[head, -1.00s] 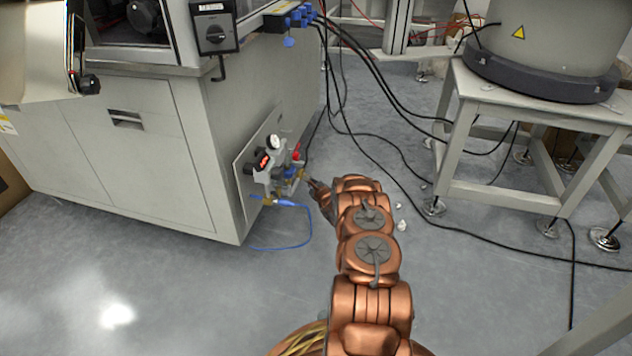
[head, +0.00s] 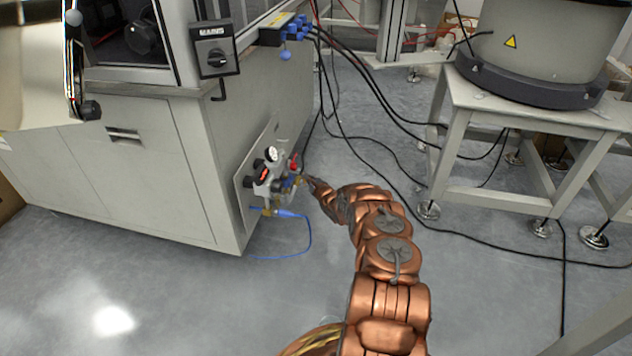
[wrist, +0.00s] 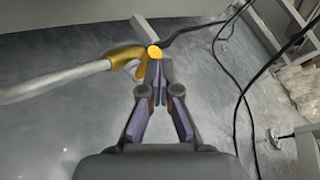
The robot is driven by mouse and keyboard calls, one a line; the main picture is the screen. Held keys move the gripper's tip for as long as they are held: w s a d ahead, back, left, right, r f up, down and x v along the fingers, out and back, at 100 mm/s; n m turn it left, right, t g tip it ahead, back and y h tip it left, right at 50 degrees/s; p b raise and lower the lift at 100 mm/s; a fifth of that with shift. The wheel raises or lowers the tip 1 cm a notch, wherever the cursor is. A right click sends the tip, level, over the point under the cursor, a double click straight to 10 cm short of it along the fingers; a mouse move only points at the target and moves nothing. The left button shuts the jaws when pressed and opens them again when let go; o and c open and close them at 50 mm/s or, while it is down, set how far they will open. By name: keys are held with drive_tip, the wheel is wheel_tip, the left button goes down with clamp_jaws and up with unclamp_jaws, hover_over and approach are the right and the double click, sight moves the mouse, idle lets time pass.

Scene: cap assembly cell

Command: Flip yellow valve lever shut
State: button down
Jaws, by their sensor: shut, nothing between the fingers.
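In the wrist view, a bright yellow-orange rounded end (wrist: 155,52), which may be the end of the valve lever, shows just beyond my fingertips. A brass-coloured fitting (wrist: 126,57) sits beside it on the left, with a pale tube (wrist: 55,82) running from it to the left edge. My gripper (wrist: 158,64) is shut with nothing between its fingers. Its tips are at or very near the yellow end; I cannot tell if they touch. In the head view, my gripper (head: 309,181) is just right of the pneumatic unit (head: 270,178); the lever's angle is too small to tell.
The unit sits on a plate on the side of a grey cabinet (head: 150,185), with a round gauge (head: 272,154) and a blue hose (head: 309,235) looping to the floor. Black cables (head: 375,105) hang behind. A machine stand (head: 447,165) is at right. Floor in front is clear.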

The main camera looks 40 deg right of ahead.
drive_tip(key=shift+a, duration=0.15)
drive_tip(key=s+r+p, duration=0.4)
drive_tip(key=s+r, duration=0.2)
drive_tip(key=s, duration=0.5)
drive_tip(key=shift+s+p, duration=0.3)
idle(0.5)
